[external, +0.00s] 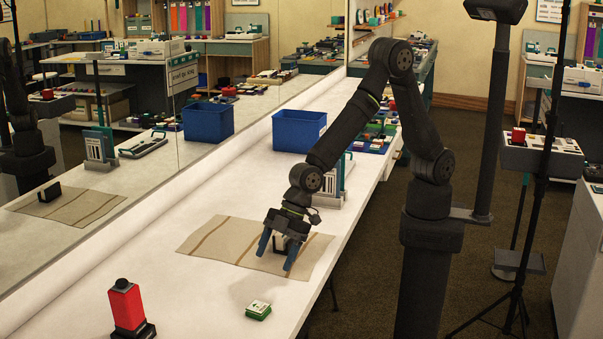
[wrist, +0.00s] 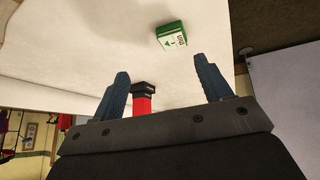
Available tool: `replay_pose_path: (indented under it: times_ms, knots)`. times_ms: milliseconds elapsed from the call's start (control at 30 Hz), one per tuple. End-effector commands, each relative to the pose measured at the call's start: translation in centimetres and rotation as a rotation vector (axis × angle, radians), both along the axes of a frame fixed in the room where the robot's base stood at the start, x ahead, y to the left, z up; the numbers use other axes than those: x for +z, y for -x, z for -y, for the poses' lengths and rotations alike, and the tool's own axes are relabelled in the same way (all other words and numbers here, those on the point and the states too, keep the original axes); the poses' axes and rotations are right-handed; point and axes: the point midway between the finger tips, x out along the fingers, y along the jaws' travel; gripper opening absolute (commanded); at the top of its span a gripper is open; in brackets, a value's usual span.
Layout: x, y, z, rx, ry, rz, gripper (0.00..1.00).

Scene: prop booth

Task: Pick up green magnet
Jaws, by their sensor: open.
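The green magnet (external: 258,310) is a small green block with a white, printed top. It lies flat on the bare white table near the front edge, and it shows at the top of the wrist view (wrist: 171,35). My gripper (external: 277,251) has two blue fingers spread apart, over the striped cloth. In the wrist view my gripper (wrist: 162,68) has no object held between its fingers. The magnet lies beyond the fingertips, clearly apart from them, nearer the right finger in that view.
A red block with black ends (external: 127,306) stands at the near left. A blue bin (external: 299,130) stands farther back. A mirror wall runs along the left. The table around the magnet is clear.

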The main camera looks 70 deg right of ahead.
Motion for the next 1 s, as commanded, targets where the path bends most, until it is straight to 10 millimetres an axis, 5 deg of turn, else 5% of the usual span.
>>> replay_pose_path:
  times_ms: [200, 400, 1000]
  knots:
    - [4.1, -0.1, -0.5, 0.115, 0.089, -0.091, 0.71]
    - [5.2, 0.2, -0.5, 0.164, 0.12, -0.125, 0.71]
    - [-4.4, -0.4, -4.5, 0.165, 0.123, -0.127, 0.71]
